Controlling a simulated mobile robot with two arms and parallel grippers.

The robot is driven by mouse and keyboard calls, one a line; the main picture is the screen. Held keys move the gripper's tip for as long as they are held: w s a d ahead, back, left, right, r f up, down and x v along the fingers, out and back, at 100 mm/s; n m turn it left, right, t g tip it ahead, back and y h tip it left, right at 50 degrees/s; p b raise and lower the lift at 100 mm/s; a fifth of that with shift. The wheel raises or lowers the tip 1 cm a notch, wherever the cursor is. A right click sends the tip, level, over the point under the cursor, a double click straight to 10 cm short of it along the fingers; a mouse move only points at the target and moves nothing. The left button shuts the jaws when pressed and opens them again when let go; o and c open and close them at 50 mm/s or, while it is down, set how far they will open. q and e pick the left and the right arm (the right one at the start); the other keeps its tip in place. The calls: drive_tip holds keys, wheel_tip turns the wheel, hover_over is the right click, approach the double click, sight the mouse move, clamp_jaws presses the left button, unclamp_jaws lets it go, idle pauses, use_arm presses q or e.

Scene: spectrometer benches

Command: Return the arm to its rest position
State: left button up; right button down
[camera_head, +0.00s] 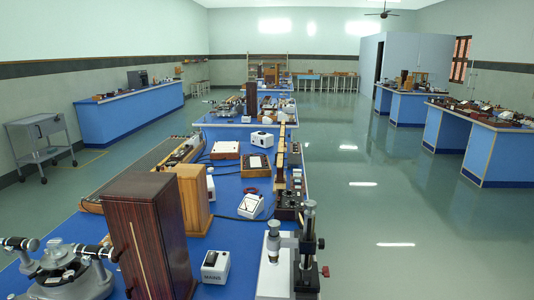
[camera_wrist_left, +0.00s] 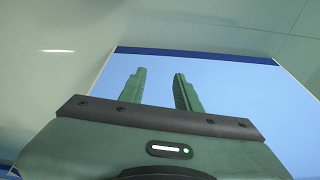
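My left gripper (camera_wrist_left: 160,73) shows in the left wrist view, with its two dark green fingers apart and nothing between them. Beyond the fingers is a flat blue panel (camera_wrist_left: 225,85) with a dark blue band along its top edge. I cannot tell how far the fingers are from the panel. Neither of my arms shows in the head view, and my right gripper is in no view.
A long blue bench (camera_head: 232,210) runs ahead, crowded with instruments. A dark wooden cabinet (camera_head: 150,240), a silver instrument (camera_head: 68,272), a white mains box (camera_head: 215,265) and a metal stand (camera_head: 305,250) are nearest. Open floor (camera_head: 400,220) lies to the right.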

use_arm(q)
drive_tip(key=s+a+f+g, duration=0.1)
drive_tip(key=s+f, duration=0.5)
drive_tip(key=f, duration=0.6)
drive_tip(key=s+a+f, duration=0.1)
drive_tip(key=s+f, duration=0.4)
drive_tip(key=f, duration=0.7)
drive_tip(key=s+a+f+g, duration=0.1)
drive_tip(key=s+f, duration=0.3)
drive_tip(key=s, duration=0.5)
drive_tip(key=shift+a+f, duration=0.2)
drive_tip(key=shift+f, duration=0.2)
